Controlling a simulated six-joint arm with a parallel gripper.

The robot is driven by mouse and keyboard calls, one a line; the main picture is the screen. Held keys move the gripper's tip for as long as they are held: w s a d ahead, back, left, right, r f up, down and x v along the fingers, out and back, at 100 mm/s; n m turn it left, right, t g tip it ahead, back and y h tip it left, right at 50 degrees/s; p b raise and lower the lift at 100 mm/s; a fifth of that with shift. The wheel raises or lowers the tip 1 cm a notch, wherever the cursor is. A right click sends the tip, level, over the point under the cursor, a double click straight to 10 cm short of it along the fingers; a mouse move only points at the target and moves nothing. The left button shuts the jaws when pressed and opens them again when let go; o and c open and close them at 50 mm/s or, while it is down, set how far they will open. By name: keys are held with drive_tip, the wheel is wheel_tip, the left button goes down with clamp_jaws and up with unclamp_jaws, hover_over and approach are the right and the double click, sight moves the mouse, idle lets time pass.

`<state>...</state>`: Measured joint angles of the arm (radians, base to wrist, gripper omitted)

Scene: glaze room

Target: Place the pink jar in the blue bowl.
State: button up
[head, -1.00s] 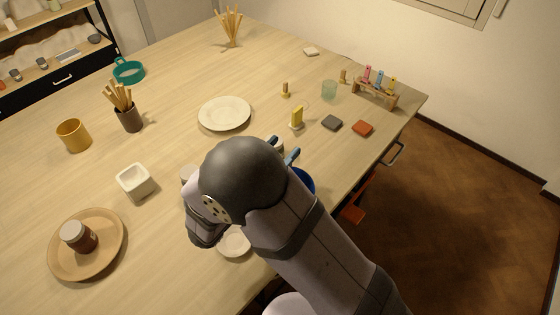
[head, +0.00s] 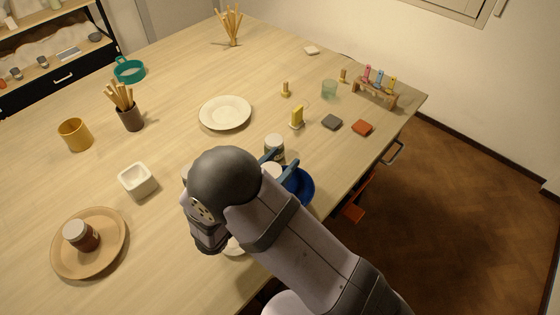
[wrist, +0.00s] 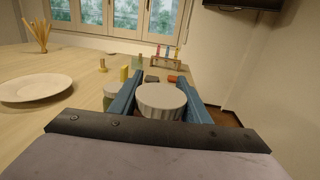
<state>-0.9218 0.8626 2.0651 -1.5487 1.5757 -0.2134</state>
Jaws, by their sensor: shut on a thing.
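My gripper (head: 280,163) has blue fingers and is shut on a jar with a white, ridged lid (wrist: 162,97). The lid also shows between the fingers in the head view (head: 271,169). The held jar's body is hidden, so I cannot see whether it is pink. The blue bowl (head: 305,187) is on the table beside and partly behind my gripper, to its right; my arm hides part of it. The wrist view does not clearly show the bowl. I cannot tell how high the jar is held.
Another white-lidded jar (head: 274,142) stands just beyond the fingers. A small pale dish (head: 233,246) is partly under my arm. A white plate (head: 225,113), yellow block (head: 297,117), white square pot (head: 137,181) and round tray (head: 113,258) with a brown jar stand around.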

drive_tip(key=shift+f, duration=0.2)
drive_tip(key=o, duration=1.2)
drive_tip(key=shift+r, duration=0.1)
drive_tip(key=b+v, duration=0.4)
drive_tip(key=v, duration=0.8)
drive_tip(key=shift+r, duration=0.2)
